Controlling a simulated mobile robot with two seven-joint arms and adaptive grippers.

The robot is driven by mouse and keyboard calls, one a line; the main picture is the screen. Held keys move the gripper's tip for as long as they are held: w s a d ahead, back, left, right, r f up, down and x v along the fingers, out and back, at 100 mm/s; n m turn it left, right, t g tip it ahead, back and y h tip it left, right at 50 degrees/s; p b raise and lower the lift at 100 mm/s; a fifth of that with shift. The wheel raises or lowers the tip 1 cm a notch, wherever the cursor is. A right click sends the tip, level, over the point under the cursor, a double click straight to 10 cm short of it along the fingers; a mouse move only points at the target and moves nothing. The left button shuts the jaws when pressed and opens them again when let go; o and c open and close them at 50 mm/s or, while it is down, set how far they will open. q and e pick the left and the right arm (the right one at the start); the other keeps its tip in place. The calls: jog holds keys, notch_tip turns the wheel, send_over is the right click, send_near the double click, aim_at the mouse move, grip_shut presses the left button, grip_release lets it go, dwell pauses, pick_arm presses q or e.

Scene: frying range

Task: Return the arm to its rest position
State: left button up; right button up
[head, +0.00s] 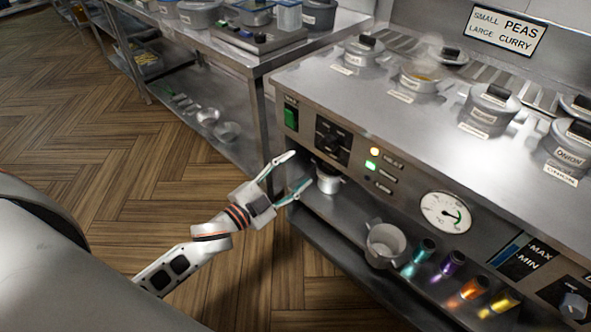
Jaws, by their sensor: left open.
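My left arm comes in from the lower left in the head view. My left gripper (293,172) is open, its two fingers spread apart with nothing between them. It is in front of the frying range (330,103), near the range's left front corner and left of the small metal pot (327,179) on the lower shelf. One fingertip overlaps the shelf's left end in the picture; I cannot tell whether it touches. My right gripper is not in view.
A metal jug (384,243) and several coloured cylinders (452,263) stand on the range's lower shelf (345,212). Lidded pots (489,108) sit on top. A steel table (235,55) with containers stands behind left. The wooden floor (110,150) at left is clear.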

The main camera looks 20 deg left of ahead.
pick_arm(q)
jog(key=shift+s, duration=0.1)
jog(key=s+d+f+n+g+y+p, duration=0.1)
jog(key=s+f+n+g+p, duration=0.1)
jog(key=s+f, duration=0.6)
jog(key=s+d+f+n+g+y+p, duration=0.2)
jog(key=s+f+n+g, duration=0.2)
jog(key=s, duration=0.9)
notch_tip(320, 180, down, 5)
jog(key=n, duration=0.2)
jog(key=shift+s+d+r+n+g+p, duration=0.15)
jog(key=shift+s+n+g+p, duration=0.15)
jog(key=shift+s+p, duration=0.1)
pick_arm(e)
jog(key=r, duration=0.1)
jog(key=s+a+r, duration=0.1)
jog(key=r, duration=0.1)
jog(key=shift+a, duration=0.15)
